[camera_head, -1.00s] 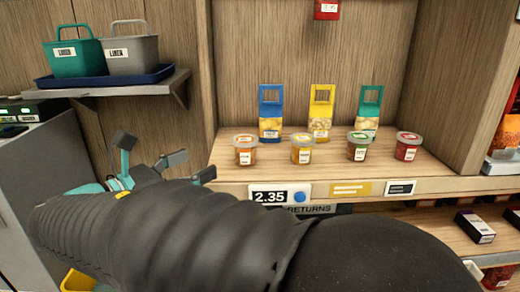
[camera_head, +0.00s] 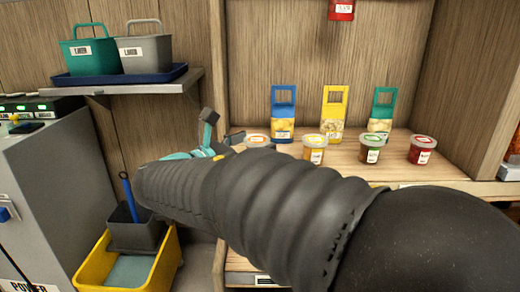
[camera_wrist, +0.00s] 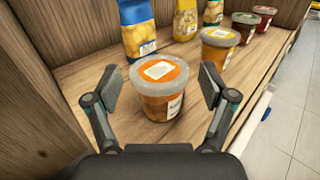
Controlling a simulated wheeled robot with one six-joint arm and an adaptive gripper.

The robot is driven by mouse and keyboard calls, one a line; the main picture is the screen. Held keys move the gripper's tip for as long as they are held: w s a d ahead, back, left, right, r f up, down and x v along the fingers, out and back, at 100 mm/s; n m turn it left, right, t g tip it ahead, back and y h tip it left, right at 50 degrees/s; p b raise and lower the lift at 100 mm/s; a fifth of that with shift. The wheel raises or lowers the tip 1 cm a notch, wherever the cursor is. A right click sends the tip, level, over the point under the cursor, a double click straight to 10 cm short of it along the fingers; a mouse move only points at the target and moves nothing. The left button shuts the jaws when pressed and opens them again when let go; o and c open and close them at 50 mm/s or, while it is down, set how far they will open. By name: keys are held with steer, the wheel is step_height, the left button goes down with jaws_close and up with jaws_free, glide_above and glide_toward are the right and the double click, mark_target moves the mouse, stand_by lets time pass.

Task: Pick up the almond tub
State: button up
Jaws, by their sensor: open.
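Several small clear tubs stand in a row on the wooden shelf. Their labels are too small to read, so I cannot tell by name which is the almond tub. The orange-lidded tub (camera_wrist: 160,88) stands upright between the fingers of my gripper (camera_wrist: 157,86) in the wrist view. My gripper is open, with a finger on either side of this tub and a visible gap at each side. In the head view my arm hides the lower part of the orange-lidded tub (camera_head: 257,141), and my gripper (camera_head: 222,133) is at its left.
To the right stand the yellow-lidded (camera_head: 315,149), green-lidded (camera_head: 371,148) and red-lidded tubs (camera_head: 422,150). Blue (camera_head: 284,113), yellow (camera_head: 333,113) and teal (camera_head: 381,110) packs stand behind. A wooden side wall (camera_wrist: 28,90) is close to the left finger.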

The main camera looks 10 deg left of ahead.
steer(key=shift+w+d, duration=0.3)
steer(key=shift+w, duration=0.2)
steer(key=c, duration=1.1)
